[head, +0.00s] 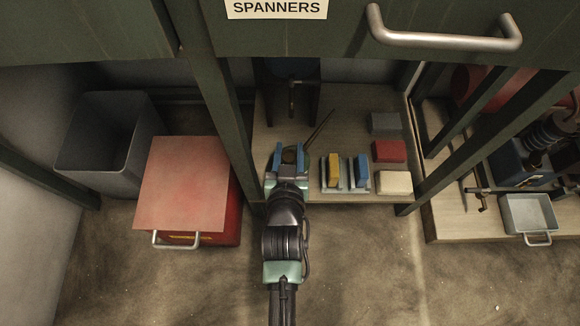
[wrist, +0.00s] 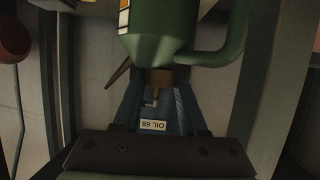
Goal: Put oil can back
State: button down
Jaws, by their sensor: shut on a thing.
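The oil can is green with a side handle; its body (wrist: 160,35) fills the upper part of the wrist view, which looks upside down. My gripper (head: 288,158) is shut on the can's brown neck, with one blue finger on each side; the fingers also show in the wrist view (wrist: 160,78). In the head view the can's brown top (head: 289,155) shows between the fingers, and its thin dark spout (head: 320,130) points up and right. The can's body is hidden there beneath my gripper. I cannot tell whether its base touches the board.
Behind stands a blue drum (head: 291,68) with a tap and an OIL 68 label (wrist: 153,125). Right of my gripper sit yellow (head: 334,168) and blue (head: 361,170) blocks, then grey, red and cream blocks. Bench legs flank the board. A red box (head: 185,185) stands left.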

jog(key=shift+w+f+b, duration=0.1)
jog(key=shift+f+b, duration=1.4)
jog(key=shift+f, duration=0.95)
jog(key=shift+f, duration=0.2)
jog(key=shift+c, duration=2.3)
grip_release()
jog(key=shift+s+r, duration=0.2)
jog(key=shift+r, duration=0.05)
jog(key=p+v, duration=0.6)
jog(key=v, duration=0.5)
jog(key=shift+s+p, duration=0.35)
